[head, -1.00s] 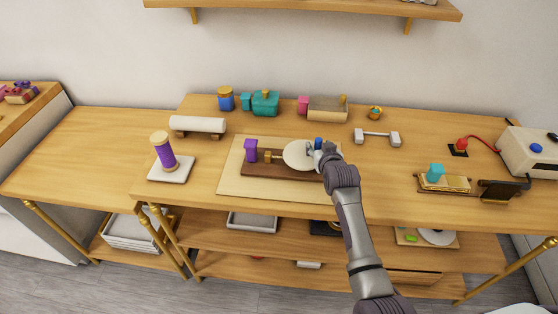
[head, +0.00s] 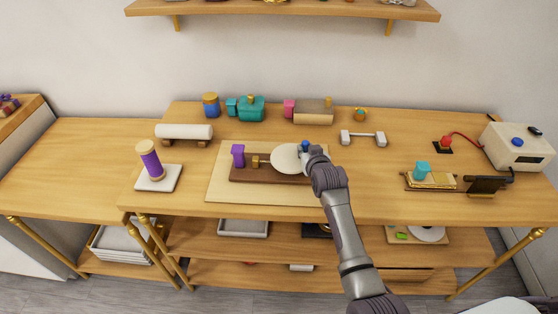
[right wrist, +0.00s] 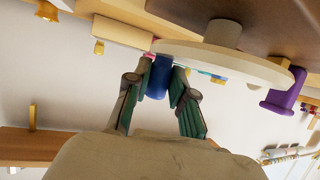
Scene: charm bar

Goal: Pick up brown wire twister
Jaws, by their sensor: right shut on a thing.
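The brown wire twister has a dark brown base (head: 252,175), a purple block (head: 238,154) at its left and a cream disc (head: 286,158) near its right end. It lies on a pale board (head: 222,190) on the workbench. My right gripper (head: 308,152) is at the disc's right side, shut on the twister's blue handle (head: 305,145). In the right wrist view, the blue handle (right wrist: 158,78) is between the two fingers, with the disc (right wrist: 235,62) and purple block (right wrist: 285,92) beside it. The right arm hides the base's right end. My left gripper is not in view.
A purple spool (head: 150,158) stands at left, with a white roll (head: 184,131) behind it. Coloured machines (head: 251,109) line the back. A silver bar stand (head: 363,138) and a teal-handled tool (head: 422,170) are at right.

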